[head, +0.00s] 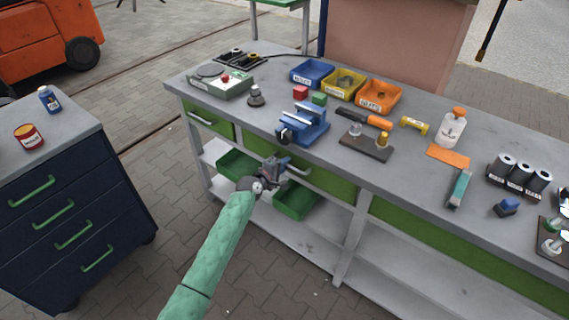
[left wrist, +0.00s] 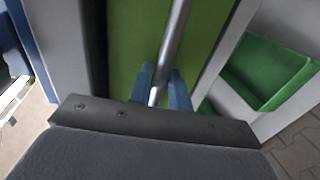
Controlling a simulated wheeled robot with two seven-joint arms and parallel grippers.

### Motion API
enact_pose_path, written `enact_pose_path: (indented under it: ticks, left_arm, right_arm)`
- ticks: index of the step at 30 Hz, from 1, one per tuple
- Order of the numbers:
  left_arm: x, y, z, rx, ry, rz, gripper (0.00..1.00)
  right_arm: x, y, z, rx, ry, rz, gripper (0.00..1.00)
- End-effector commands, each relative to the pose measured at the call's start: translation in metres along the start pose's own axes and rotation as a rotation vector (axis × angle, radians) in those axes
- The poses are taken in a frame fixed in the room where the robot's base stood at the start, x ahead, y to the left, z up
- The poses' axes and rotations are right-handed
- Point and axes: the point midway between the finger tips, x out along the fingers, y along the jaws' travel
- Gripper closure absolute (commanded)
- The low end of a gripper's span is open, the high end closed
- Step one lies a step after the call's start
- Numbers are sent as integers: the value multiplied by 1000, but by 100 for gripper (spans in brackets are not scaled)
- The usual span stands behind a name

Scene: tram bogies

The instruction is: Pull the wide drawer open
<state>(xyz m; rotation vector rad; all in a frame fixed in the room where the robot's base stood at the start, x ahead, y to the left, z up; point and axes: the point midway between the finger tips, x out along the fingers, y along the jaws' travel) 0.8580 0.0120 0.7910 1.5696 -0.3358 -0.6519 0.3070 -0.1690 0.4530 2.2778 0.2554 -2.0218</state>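The wide drawer has a green front (head: 334,184) under the workbench top and looks closed. Its pale bar handle (head: 299,170) is partly hidden by my left gripper (head: 279,165), which is at the handle's left end. In the left wrist view the green front (left wrist: 130,35) fills the middle and the metal handle (left wrist: 176,35) runs down between the two blue fingers of my left gripper (left wrist: 161,82). One finger lies on each side of the bar. Whether they press on it cannot be told. My right gripper is not in view.
The grey workbench top (head: 235,108) carries a blue vise (head: 303,125) above the drawer and several bins and tools. Green bins (head: 297,200) stand on the shelf below. A narrower green drawer (head: 208,121) is left. A dark blue cabinet (head: 70,215) stands far left, with clear paving between.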

Motion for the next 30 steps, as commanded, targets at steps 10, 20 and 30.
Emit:
enact_pose_path:
  ticks: [10,20,30]
  left_arm:
    - [4,0,0,1,1,1,83]
    - [3,0,0,1,1,0,100]
    - [-34,-8,0,1,0,-3,100]
  right_arm:
    - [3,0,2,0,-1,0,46]
    - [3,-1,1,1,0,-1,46]
    - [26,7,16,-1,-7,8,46]
